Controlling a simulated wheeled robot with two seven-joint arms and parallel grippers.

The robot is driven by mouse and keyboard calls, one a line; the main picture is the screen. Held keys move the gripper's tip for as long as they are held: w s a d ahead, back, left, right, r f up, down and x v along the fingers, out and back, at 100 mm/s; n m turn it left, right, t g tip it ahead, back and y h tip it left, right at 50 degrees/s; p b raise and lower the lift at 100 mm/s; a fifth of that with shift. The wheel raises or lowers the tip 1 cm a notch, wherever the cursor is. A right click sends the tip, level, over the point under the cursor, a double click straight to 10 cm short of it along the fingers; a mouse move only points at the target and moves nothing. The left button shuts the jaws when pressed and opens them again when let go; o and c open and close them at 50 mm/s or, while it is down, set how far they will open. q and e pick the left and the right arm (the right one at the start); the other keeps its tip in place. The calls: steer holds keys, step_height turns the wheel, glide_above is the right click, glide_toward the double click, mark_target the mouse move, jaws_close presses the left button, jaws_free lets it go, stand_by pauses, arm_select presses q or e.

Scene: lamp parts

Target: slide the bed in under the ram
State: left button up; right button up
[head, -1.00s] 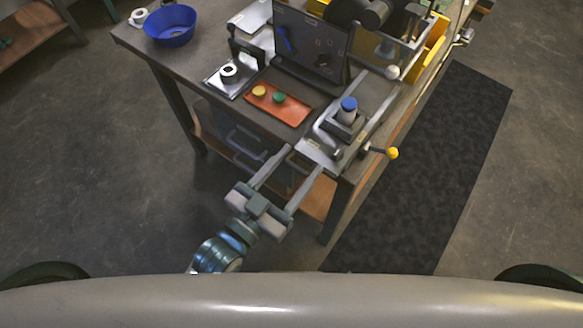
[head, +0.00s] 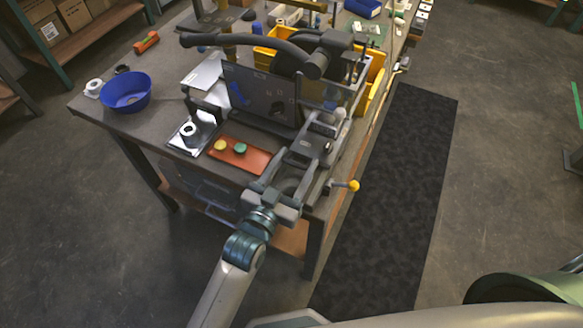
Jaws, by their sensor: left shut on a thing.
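The press stands at the table's right side, with its dark ram head (head: 317,65) and long lever above a clear guard. The grey bed (head: 310,143) lies on rails at the front of the press. My left gripper (head: 296,170) reaches over the table's front edge and is shut on the front part of the bed; its own fingers partly hide the grip. The blue-capped part that stood on the bed is not visible now. My right gripper is not in view.
An orange tray (head: 238,155) with a yellow and a green button lies left of the bed. A yellow-knobbed handle (head: 353,185) sticks out at right. A dark panel (head: 262,100), a blue bowl (head: 124,92) and yellow bins (head: 374,75) stand farther back.

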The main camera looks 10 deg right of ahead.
arm_select(q)
steer(key=shift+w+a+r, duration=0.1)
steer(key=shift+w+r, duration=0.1)
steer(key=shift+w, duration=0.05)
steer(key=o, duration=1.2)
steer(key=shift+o, duration=0.3)
steer(key=shift+f, duration=0.1)
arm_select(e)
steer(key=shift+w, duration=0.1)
arm_select(q)
steer(key=shift+f, duration=0.2)
steer(key=shift+s, duration=0.1)
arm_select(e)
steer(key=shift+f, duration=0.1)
